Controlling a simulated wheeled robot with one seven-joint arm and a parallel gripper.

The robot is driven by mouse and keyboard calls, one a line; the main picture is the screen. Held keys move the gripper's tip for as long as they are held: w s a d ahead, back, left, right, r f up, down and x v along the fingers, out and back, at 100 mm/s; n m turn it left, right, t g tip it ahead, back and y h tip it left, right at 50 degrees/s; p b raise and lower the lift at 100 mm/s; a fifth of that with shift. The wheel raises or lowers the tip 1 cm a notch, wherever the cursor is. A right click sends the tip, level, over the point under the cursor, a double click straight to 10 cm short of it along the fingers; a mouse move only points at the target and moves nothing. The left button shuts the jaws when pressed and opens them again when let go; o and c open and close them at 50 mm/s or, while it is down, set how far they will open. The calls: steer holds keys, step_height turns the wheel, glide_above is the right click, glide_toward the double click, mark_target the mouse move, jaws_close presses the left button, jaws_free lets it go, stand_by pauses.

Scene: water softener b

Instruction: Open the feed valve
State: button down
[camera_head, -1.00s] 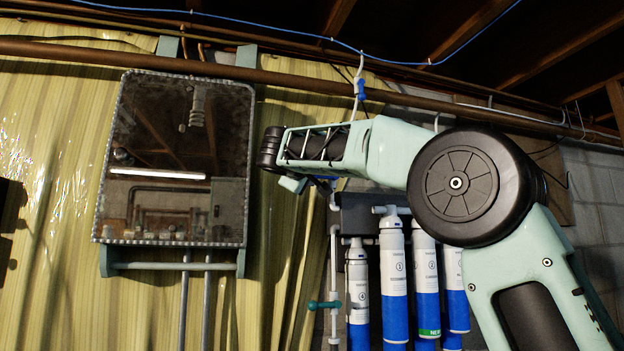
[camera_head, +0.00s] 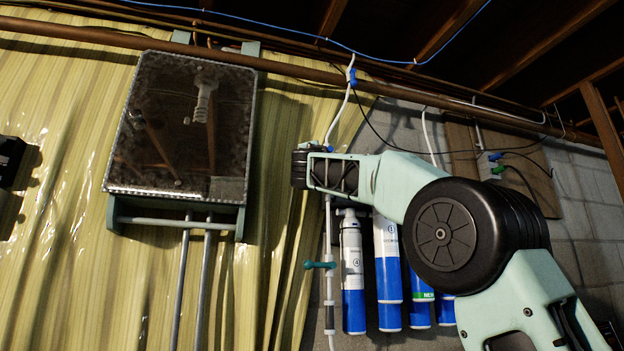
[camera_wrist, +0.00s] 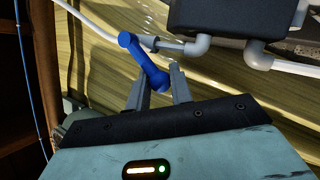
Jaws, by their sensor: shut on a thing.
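The feed valve's blue handle (camera_wrist: 150,66) shows in the wrist view, on a fitting joined to a white tube. My gripper (camera_wrist: 160,76) has its two grey fingers on either side of the lower end of this handle, and is shut on it. The handle slants from upper left to lower right. In the head view my arm hides the fingers, and only a small bit of blue (camera_head: 328,149) shows beside my wrist at the white tube.
A black block (camera_wrist: 235,18) with grey elbow fittings lies close to the right of the valve in the wrist view. Filter cartridges (camera_head: 352,275) and a teal handle (camera_head: 320,265) on a vertical pipe are below my arm. A mirror-like framed panel (camera_head: 180,125) hangs left.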

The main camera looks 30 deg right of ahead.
steer(key=shift+s+d+f+n+t+y+b, duration=0.1)
steer(key=shift+d+f+n+t+y+b, duration=0.2)
steer(key=shift+n+t+y+b, duration=0.7)
steer(key=shift+s+d+f+n+t+y+b, duration=0.15)
steer(key=shift+d+n+t+y+b, duration=0.35)
steer(key=shift+n, duration=0.9)
steer(key=shift+s+d+f+n+t+y+b, duration=0.1)
steer(key=shift+d+f+n+t+y+b, duration=0.25)
steer(key=shift+n+b, duration=0.75)
steer(key=shift+r+n, duration=0.15)
steer(key=shift+n, duration=0.25)
steer(key=shift+t, duration=0.25)
steer(key=c, duration=1.3)
jaws_free()
steer(key=shift+d, duration=0.1)
steer(key=shift+r, duration=0.1)
steer(key=shift+b+v, duration=5.45)
steer(key=shift+v, duration=3.3)
